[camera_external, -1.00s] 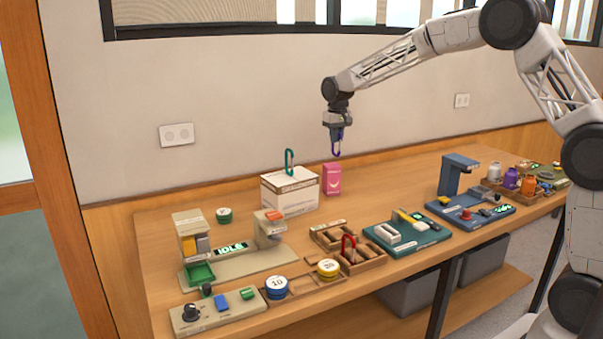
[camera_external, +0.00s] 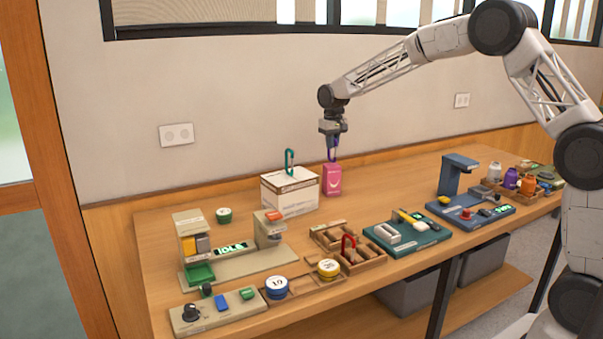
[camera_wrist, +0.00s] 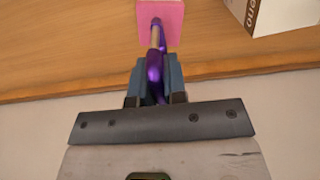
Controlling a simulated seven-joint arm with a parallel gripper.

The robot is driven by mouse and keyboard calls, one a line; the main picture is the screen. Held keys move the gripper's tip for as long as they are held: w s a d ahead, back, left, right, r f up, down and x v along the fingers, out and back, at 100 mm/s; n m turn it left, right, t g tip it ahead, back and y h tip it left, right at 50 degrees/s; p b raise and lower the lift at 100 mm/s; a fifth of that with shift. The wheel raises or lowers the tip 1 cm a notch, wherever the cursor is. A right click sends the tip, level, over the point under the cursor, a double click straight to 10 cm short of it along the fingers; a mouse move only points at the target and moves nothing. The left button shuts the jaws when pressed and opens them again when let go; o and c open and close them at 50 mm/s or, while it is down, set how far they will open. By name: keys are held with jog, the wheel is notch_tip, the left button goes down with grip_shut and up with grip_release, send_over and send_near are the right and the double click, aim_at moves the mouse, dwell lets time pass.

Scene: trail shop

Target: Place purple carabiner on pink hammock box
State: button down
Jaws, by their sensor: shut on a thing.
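The purple carabiner (camera_external: 332,153) hangs upright below my gripper (camera_external: 332,143), which is shut on it. The pink hammock box (camera_external: 332,180) stands on the table next to a white carton. The carabiner's lower end is at the top of the pink box in the outside view; I cannot tell whether they touch. In the wrist view the purple carabiner (camera_wrist: 155,68) sits between the fingers (camera_wrist: 155,85) of my gripper, and its far end overlaps the pink box (camera_wrist: 170,15).
The white carton (camera_external: 291,192) with a green carabiner (camera_external: 289,162) standing on it is just left of the pink box. A wooden tray (camera_external: 350,262) holds a red carabiner (camera_external: 348,248). A blue stand (camera_external: 455,178) is to the right. The wall is close behind.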

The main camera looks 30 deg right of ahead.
jog(key=shift+f, duration=0.35)
jog(key=shift+f, duration=0.2)
jog(key=c, duration=1.2)
grip_release()
jog(key=shift+o, duration=0.2)
jog(key=shift+r, duration=0.2)
notch_tip(320, 180, up, 11)
jog(key=shift+r, duration=0.5)
